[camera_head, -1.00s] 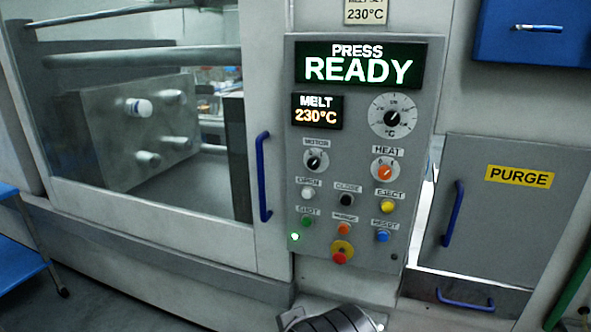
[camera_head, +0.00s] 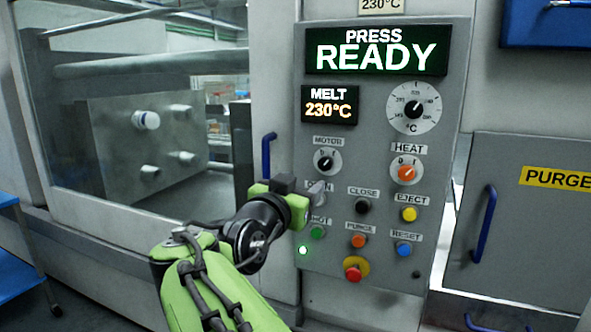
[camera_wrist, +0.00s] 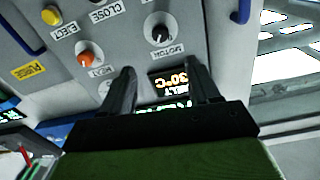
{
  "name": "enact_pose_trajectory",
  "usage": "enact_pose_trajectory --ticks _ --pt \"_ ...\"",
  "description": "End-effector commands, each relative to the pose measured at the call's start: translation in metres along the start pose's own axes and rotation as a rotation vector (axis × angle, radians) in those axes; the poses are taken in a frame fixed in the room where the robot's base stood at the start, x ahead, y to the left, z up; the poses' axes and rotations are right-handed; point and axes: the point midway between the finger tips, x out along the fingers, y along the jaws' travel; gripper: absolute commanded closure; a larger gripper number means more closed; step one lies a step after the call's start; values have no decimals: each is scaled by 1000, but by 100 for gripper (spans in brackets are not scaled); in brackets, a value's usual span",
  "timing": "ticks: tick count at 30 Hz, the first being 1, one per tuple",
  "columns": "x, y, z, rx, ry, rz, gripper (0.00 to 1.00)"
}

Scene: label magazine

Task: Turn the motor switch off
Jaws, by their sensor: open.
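The motor switch (camera_head: 324,159) is a black knob with a white pointer on a round white dial, under the MOTOR label on the grey control panel. Its pointer looks turned up and to the right; the small dial letters are hard to read. In the wrist view the motor switch (camera_wrist: 159,35) shows rotated, ahead of the fingertips and between their lines. My gripper (camera_wrist: 162,75) is open and empty, with its two dark fingers apart. In the head view my gripper (camera_head: 290,188) is below and left of the switch, apart from it, covering the OPEN button area.
An orange heat knob (camera_head: 405,171) is to the right of the switch. Several buttons sit below, with a red emergency button (camera_head: 353,270) lowest. The display (camera_head: 376,51) reads PRESS READY. A blue door handle (camera_head: 268,160) stands just left of the panel.

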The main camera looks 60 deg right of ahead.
Motion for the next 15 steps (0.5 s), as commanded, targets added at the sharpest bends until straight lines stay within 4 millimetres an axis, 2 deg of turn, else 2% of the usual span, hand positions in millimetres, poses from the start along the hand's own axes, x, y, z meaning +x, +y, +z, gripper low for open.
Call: enact_pose_trajectory --ticks 1,9,15 --pt "14 1 -1 -1 -1 7 39" --pt "83 2 -1 -2 -2 6 39" --pt "121 0 0 -2 -3 1 39"
